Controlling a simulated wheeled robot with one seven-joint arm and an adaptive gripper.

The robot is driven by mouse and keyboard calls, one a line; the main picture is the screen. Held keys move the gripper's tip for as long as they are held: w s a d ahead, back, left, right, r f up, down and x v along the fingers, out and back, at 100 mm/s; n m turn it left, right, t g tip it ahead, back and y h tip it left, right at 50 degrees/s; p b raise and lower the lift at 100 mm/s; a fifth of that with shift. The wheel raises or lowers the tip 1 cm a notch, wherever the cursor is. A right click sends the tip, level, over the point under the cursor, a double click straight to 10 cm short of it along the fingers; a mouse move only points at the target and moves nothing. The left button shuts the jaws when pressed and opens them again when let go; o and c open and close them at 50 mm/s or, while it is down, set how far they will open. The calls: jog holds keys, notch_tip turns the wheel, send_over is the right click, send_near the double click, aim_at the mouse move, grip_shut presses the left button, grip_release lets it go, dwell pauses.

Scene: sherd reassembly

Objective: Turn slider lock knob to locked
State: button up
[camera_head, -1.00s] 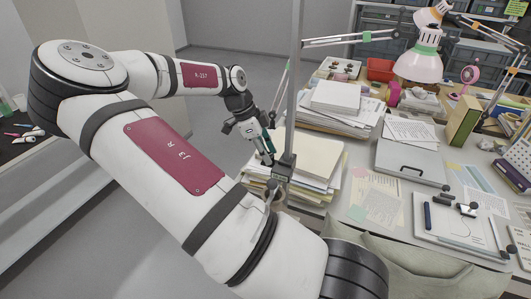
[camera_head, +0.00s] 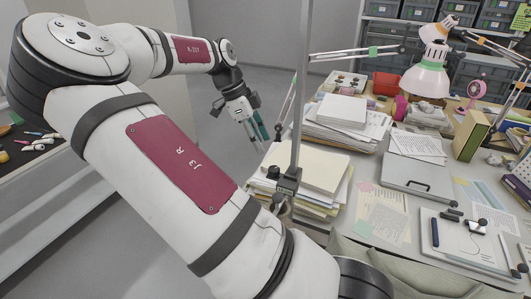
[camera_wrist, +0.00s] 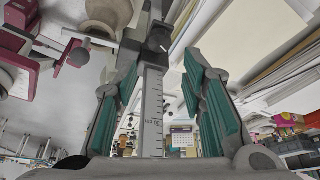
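A tall metal post stands at the table's near left edge, with a dark slider block (camera_head: 288,183) on it. A small dark knob (camera_head: 274,172) sticks out at the block's left side; whether it is set to locked is too small to tell. My gripper (camera_head: 260,140) is above and left of the block, pointing down, apart from it. In the wrist view, my gripper (camera_wrist: 162,105) has its two teal fingers spread apart with nothing held. The post's ruler scale (camera_wrist: 152,110) shows between them, with the dark slider part (camera_wrist: 158,38) beyond at the top.
Paper stacks (camera_head: 318,165) lie just right of the post. A grey case (camera_head: 415,178), a lamp (camera_head: 427,80) and a clipboard (camera_head: 465,240) are further right. A side bench (camera_head: 30,160) stands at left. Open floor lies behind my gripper.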

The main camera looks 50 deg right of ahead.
jog(key=shift+v, duration=1.05)
jog(key=shift+o, duration=0.2)
